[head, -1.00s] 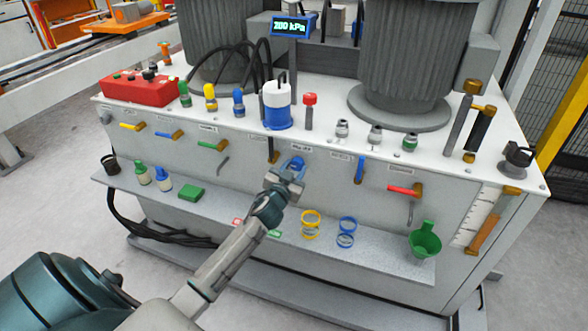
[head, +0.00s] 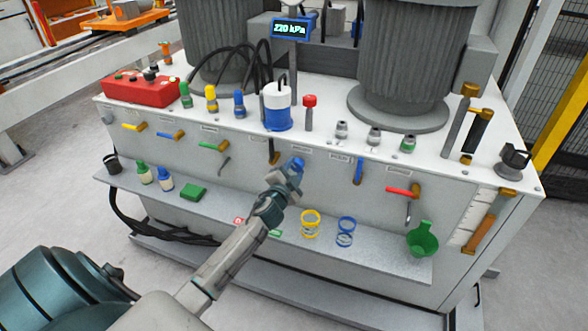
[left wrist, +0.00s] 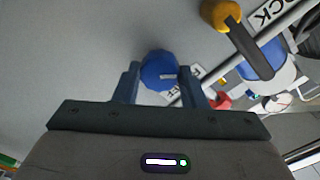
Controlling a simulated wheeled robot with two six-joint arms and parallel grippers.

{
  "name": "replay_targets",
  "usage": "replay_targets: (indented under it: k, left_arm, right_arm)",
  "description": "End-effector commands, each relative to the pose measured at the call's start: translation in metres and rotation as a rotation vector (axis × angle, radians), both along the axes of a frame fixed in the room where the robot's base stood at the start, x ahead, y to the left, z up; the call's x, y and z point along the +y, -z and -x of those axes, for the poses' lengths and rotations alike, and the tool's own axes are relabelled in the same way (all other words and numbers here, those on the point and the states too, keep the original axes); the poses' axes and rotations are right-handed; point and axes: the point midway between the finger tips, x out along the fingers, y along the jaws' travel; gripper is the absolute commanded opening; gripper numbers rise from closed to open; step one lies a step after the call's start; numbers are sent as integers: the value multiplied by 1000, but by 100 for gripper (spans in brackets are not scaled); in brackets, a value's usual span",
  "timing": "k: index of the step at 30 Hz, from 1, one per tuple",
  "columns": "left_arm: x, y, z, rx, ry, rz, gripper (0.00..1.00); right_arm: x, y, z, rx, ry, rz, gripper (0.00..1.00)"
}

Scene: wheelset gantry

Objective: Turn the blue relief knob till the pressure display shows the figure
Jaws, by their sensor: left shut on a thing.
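The blue relief knob (head: 298,163) is on the front face of the grey cabinet, under a small label. My left gripper (head: 292,173) reaches it from the lower left and is shut on it. In the left wrist view the round blue knob (left wrist: 158,70) sits between the two fingertips of my left gripper (left wrist: 161,82). The pressure display (head: 290,29) at the top reads 220 kPa. My right gripper is in neither view.
A dark-and-brass handle (head: 274,152) is left of the knob and a blue handle (head: 359,171) is right of it. Below, a shelf (head: 380,263) holds yellow rings (head: 310,223), blue rings (head: 346,232) and a green funnel (head: 423,240).

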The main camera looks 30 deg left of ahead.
Motion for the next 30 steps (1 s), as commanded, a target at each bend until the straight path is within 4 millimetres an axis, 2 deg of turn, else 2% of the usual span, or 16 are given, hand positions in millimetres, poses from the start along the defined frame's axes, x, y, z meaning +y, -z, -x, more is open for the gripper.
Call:
replay_targets:
  k: [17,18,20,21,30]
  left_arm:
    - [0,1,0,9,0,-30,15]
    - [0,1,0,9,0,-30,45]
    - [0,1,0,9,0,-30,57]
    - [0,1,0,8,0,-30,59]
    - [-1,1,2,8,0,-31,59]
  right_arm:
    - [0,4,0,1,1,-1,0]
    - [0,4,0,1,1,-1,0]
    - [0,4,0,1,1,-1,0]
    - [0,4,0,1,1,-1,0]
    - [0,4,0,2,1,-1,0]
